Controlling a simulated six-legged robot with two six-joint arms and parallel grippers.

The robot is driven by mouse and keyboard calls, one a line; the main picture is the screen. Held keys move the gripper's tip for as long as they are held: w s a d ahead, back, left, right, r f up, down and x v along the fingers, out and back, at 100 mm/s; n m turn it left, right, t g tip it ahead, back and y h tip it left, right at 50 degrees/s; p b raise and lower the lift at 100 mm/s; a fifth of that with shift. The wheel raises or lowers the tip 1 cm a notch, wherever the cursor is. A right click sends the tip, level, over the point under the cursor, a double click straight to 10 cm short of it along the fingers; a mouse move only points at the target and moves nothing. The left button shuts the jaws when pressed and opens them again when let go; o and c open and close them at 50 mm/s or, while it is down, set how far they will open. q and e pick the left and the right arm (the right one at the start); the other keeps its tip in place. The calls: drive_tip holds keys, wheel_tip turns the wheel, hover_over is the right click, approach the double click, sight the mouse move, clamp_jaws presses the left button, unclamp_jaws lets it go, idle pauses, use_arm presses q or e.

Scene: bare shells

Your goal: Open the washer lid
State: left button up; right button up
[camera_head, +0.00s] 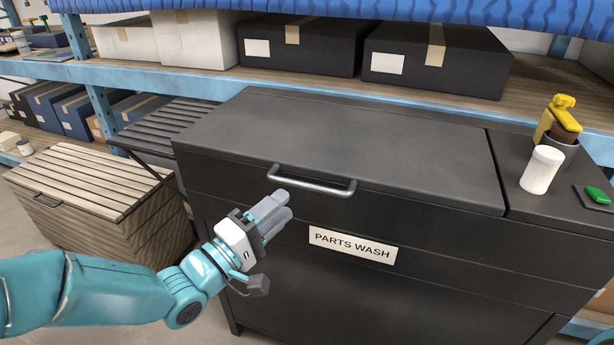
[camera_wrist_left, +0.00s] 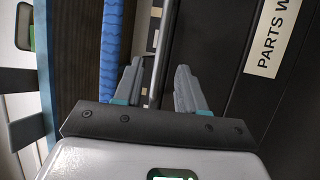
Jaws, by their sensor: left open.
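The washer is a dark cabinet with a "PARTS WASH" label (camera_head: 352,246) on its front. Its flat dark lid (camera_head: 340,135) lies closed on top. A grey bar handle (camera_head: 312,183) is fixed at the lid's front edge. My left gripper (camera_head: 280,205) is just in front of and below the handle's left end. In the left wrist view its two fingers (camera_wrist_left: 155,88) are apart, and the handle bar (camera_wrist_left: 156,75) shows between them, running away from the camera. I cannot tell whether the fingers touch it. My right gripper is not in view.
A white cylinder (camera_head: 541,170), a cup with a yellow-topped item (camera_head: 560,125) and a green object (camera_head: 598,196) stand on the washer's right top. A slatted wooden chest (camera_head: 85,180) is at left. Shelves with dark boxes (camera_head: 305,45) run behind the washer.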

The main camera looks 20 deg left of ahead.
sight(307, 183)
use_arm(q)
drive_tip(key=x, duration=0.8)
clamp_jaws()
